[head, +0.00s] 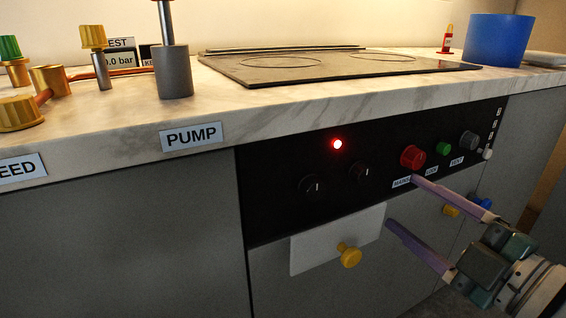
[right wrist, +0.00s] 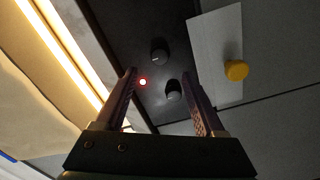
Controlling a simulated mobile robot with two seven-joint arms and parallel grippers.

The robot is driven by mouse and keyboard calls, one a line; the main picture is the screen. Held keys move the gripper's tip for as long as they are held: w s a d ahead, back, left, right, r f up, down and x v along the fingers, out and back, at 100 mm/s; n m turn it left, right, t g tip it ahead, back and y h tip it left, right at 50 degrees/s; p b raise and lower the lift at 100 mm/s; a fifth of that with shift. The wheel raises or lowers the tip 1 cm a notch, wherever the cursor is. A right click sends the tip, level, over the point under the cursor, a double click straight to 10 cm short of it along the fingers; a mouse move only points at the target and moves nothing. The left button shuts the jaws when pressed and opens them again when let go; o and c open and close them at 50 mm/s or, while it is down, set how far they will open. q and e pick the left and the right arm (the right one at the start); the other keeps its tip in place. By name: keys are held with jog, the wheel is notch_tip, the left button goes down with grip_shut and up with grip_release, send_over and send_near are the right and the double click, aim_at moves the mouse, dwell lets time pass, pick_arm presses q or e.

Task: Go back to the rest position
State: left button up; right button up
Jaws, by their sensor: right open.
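My right gripper (head: 402,201) is in front of the black control panel (head: 275,166) at the lower right of the head view. Its two purple fingers are spread apart with nothing between them. The upper fingertip appears close to the red knob (head: 412,157); I cannot tell whether they touch. In the right wrist view the open fingers (right wrist: 162,73) frame two black knobs and the lit red lamp (right wrist: 143,82). My left gripper is not in view.
A marble counter (head: 320,108) runs above the panel and carries a cooktop (head: 330,66), a blue container (head: 497,40) and a grey pump cylinder (head: 173,72). Brass fittings (head: 20,113) stand at the left. A white sheet with a yellow knob (head: 349,255) is below the panel.

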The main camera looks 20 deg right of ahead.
jog(key=s+a+r+m+g+h+p, duration=0.25)
jog(key=r+m+g+p, duration=0.45)
jog(key=r+p, duration=0.9)
jog(key=s+a+r+m+g+y+p, duration=0.1)
jog(key=s+a+r+m+g+p, duration=0.25)
jog(key=s+r+p, duration=0.35)
jog(key=s+a+r+m+g+y+p, duration=0.1)
jog(key=s+a+r+m+g+p, duration=0.1)
jog(key=s+a+r+g+p, duration=0.45)
notch_tip(320, 180, up, 34)
jog(key=s+d+t+p, duration=0.1)
jog(key=t+p, duration=0.1)
jog(key=p, duration=3.7)
jog(key=shift+s+d+f+t, duration=0.15)
jog(key=shift+d+t, duration=0.15)
jog(key=shift+d, duration=0.05)
jog(key=shift+n+h, duration=0.25)
